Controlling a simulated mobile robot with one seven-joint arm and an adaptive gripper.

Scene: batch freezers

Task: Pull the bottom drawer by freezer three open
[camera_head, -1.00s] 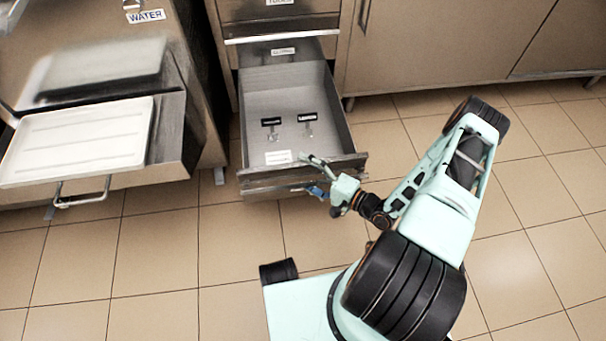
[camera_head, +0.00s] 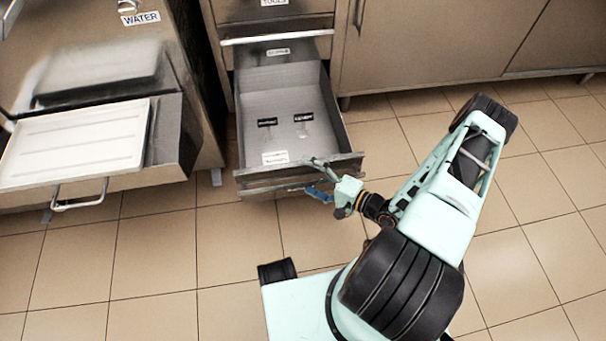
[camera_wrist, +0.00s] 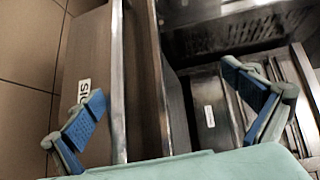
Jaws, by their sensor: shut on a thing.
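The open drawer (camera_head: 346,135) is the low one under the labelled steel drawer fronts, pulled well out over the floor. Its grey inside holds two dark-tagged items and a white card. My gripper (camera_head: 318,177) is at the right part of the drawer's front, one finger over the top edge and one lower down. In the wrist view my gripper (camera_wrist: 168,105) has its blue-padded fingers on either side of the drawer's front rail (camera_wrist: 118,95) and front panel. It is shut on the drawer front; the exact contact is hard to see.
A steel freezer marked WATER (camera_head: 141,18) stands at the left, with a white tray (camera_head: 75,140) and a bar handle (camera_head: 80,198) jutting out beside the drawer. Closed cabinets (camera_head: 430,45) line the back right. The tiled floor at the right and front is clear.

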